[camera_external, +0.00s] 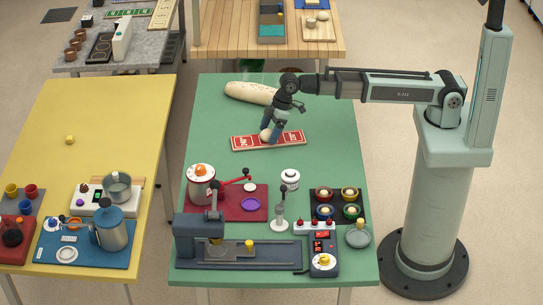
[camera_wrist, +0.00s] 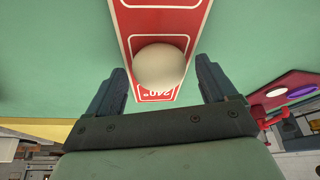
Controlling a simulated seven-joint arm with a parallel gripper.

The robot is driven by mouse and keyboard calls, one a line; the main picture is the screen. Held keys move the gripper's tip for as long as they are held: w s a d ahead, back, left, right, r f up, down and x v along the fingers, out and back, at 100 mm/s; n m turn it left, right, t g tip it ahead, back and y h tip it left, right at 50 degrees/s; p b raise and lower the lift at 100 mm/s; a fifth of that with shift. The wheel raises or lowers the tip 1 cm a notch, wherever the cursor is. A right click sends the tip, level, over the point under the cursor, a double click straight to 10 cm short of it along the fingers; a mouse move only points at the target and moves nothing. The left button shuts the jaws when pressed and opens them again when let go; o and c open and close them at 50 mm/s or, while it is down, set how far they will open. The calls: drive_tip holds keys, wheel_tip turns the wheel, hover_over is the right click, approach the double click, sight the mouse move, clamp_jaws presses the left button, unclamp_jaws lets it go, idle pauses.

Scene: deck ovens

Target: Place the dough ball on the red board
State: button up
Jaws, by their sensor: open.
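The dough ball (camera_wrist: 160,66) is a pale round ball. In the wrist view it lies over the red board, ahead of and between my two fingers, with a gap on each side. The red board (camera_external: 247,142) is a long strip with white lettering on the green table; its red face also fills the upper middle of the wrist view (camera_wrist: 133,27). In the external view the dough ball (camera_external: 265,135) shows at the board's middle, partly hidden by a finger. My gripper (camera_external: 269,130) is open above the board, its fingers near the ball.
A long pale loaf (camera_external: 250,93) lies behind the board on the green table (camera_external: 330,130). The table left of the board is clear.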

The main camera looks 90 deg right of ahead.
drive_tip(key=v, duration=1.2)
drive_tip(key=shift+r, duration=0.15)
